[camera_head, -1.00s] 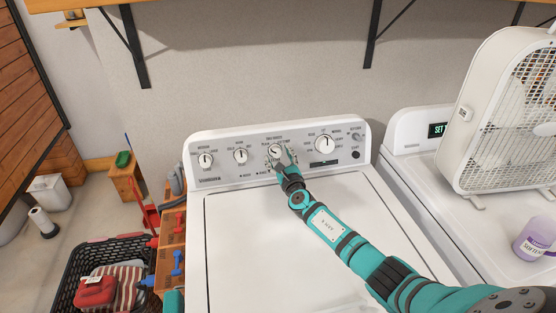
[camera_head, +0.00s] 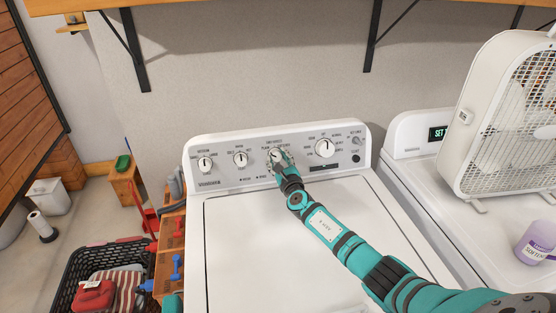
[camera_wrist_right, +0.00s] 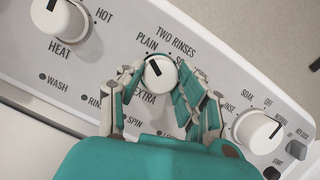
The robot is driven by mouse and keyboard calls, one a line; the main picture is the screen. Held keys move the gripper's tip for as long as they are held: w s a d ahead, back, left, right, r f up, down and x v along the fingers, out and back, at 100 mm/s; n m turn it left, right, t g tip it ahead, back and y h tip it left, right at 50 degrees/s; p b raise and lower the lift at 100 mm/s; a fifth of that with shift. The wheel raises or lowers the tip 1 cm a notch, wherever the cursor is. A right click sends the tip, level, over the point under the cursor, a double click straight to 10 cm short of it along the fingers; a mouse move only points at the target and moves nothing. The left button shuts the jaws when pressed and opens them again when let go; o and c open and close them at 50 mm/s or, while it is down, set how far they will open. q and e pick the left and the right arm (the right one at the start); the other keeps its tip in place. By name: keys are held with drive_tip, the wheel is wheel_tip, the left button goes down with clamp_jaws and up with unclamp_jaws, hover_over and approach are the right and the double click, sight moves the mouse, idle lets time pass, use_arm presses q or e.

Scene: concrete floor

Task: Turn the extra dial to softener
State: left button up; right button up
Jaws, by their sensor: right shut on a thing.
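The extra dial (camera_wrist_right: 161,80) is a round white knob on the washer's grey control panel (camera_head: 221,173). In the right wrist view its dark mark appears to point up toward the PLAIN label; TWO RINSES is printed beside that, and a label further right is partly covered by a finger. EXTRA is printed below the dial. My right gripper (camera_head: 280,158) is at the dial in the head view. In the right wrist view its fingers (camera_wrist_right: 160,92) are shut on the dial from both sides. My left gripper is not in view.
Other dials flank it: a heat dial (camera_wrist_right: 60,17) on the left and a soak dial (camera_wrist_right: 255,130) on the right. The white washer (camera_head: 245,230) has a closed lid.

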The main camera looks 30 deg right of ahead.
drive_tip(key=m+h+b, duration=0.1)
drive_tip(key=m, duration=0.2)
drive_tip(key=m+h, duration=0.1)
drive_tip(key=m, duration=0.3)
drive_tip(key=shift+a+f+g+h+b, duration=0.1)
drive_tip(key=shift+a+g+h+b, duration=0.1)
drive_tip(key=shift+g+h+b, duration=0.15)
drive_tip(key=m+g+h, duration=0.1)
drive_tip(key=m, duration=0.3)
drive_tip(key=m+g+h+b, duration=0.1)
drive_tip(key=m, duration=0.2)
drive_tip(key=shift+a+m, duration=0.1)
drive_tip(key=shift+m, duration=0.3)
drive_tip(key=m, duration=0.2)
drive_tip(key=m+g+b, duration=0.1)
drive_tip(key=m, duration=0.1)
drive_tip(key=shift+w+r+h, duration=0.1)
drive_tip(key=shift+r+h, duration=0.1)
drive_tip(key=shift+h, duration=0.05)
drive_tip(key=m+g, duration=0.1)
drive_tip(key=m, duration=0.2)
drive_tip(key=m+g, duration=0.1)
drive_tip(key=m, duration=0.4)
drive_tip(key=shift+r+g+p, duration=0.15)
drive_tip(key=shift+g+p, duration=0.2)
drive_tip(key=shift+y, duration=0.4)
